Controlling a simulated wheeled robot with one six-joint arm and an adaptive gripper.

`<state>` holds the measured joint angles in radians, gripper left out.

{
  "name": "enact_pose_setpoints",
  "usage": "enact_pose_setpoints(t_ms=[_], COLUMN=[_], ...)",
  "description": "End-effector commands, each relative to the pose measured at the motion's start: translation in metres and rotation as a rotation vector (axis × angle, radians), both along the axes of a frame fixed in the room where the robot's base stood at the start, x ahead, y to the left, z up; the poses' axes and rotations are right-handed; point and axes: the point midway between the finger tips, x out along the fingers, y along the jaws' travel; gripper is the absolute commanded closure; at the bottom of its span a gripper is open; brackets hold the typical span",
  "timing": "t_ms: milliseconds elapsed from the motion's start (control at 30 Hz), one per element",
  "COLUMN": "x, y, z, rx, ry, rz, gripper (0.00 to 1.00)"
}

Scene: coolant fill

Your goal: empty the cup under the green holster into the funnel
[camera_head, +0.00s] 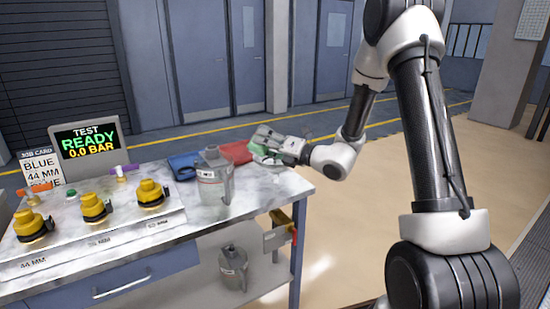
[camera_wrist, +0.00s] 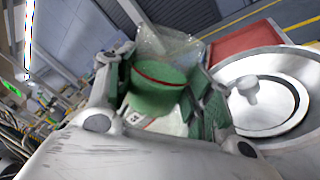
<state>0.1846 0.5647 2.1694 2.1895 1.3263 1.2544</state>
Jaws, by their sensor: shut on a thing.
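My gripper (camera_head: 264,147) is at the back right corner of the bench, shut on a green cylindrical piece. In the wrist view, this green piece (camera_wrist: 160,88) has a red band near its top and sits between the pads of my gripper (camera_wrist: 165,100). A clear, flared piece (camera_wrist: 170,47) shows just beyond it; I cannot tell whether this is the cup's wall. The contents are not visible. I cannot make out a separate green holster or clearly identify the funnel.
A grey jug (camera_head: 212,180) stands left of my gripper; a round metal top with a knob (camera_wrist: 265,95) is close in the wrist view. Blue (camera_head: 184,165) and red (camera_head: 237,152) trays lie behind. Yellow fittings (camera_head: 94,207) line the front. Another jug (camera_head: 233,267) stands below.

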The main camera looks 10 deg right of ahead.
Motion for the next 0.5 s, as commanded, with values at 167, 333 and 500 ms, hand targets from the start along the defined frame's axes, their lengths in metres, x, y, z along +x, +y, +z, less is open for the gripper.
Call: enact_pose_setpoints(t_ms=[167, 333, 500], x=[0.0, 0.0, 0.0001], y=[0.0, 0.0, -0.0001], z=[0.0016, 0.0009, 0.0001], rx=[0.016, 0.031, 0.045], ry=[0.013, 0.027, 0.038], rz=[0.001, 0.0, 0.0], gripper=[0.76, 0.76, 0.76])
